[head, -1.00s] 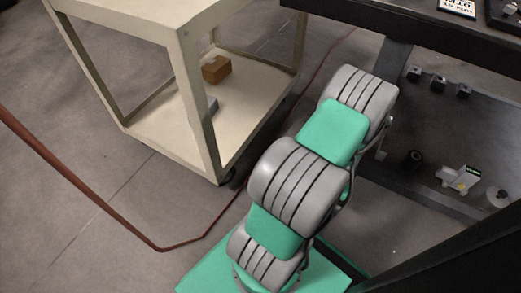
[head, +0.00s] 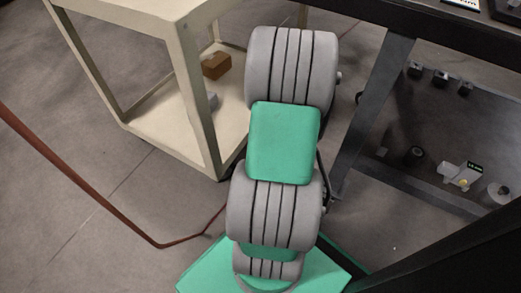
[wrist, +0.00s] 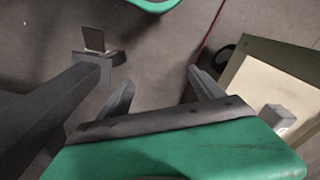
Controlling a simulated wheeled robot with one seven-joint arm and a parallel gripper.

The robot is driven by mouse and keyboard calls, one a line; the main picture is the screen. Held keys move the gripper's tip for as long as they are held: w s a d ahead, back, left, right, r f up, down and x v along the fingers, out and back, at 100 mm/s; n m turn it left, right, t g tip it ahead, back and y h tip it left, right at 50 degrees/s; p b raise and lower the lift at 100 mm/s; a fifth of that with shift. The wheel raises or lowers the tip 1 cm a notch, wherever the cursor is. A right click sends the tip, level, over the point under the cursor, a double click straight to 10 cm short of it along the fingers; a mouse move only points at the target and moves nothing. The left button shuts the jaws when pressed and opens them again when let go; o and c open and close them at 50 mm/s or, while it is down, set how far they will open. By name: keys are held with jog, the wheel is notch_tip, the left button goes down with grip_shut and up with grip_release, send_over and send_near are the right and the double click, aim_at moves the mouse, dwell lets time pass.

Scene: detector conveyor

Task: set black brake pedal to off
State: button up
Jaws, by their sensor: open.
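In the wrist view, a small dark plate (wrist: 93,39) stands tilted up from a low grey base near the end of a dark beam. It may be the black brake pedal, but I cannot tell for sure, nor read its setting. I cannot make out a pedal in the head view. My gripper (wrist: 160,78) is open, with its two fingers apart and bare floor between them. The plate is beyond and to the left of the fingers, not touching them. In the head view my arm reaches up past the cart and hides the gripper.
A beige cart (head: 205,120) with a brown box (head: 216,65) stands left of my arm. A red cable (head: 90,195) crosses the floor.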

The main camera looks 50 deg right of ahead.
jog(key=w+a+r+n, duration=0.2)
jog(key=w+a+r, duration=0.2)
jog(key=a, duration=0.1)
jog(key=shift+w+r, duration=0.2)
jog(key=shift+w, duration=0.2)
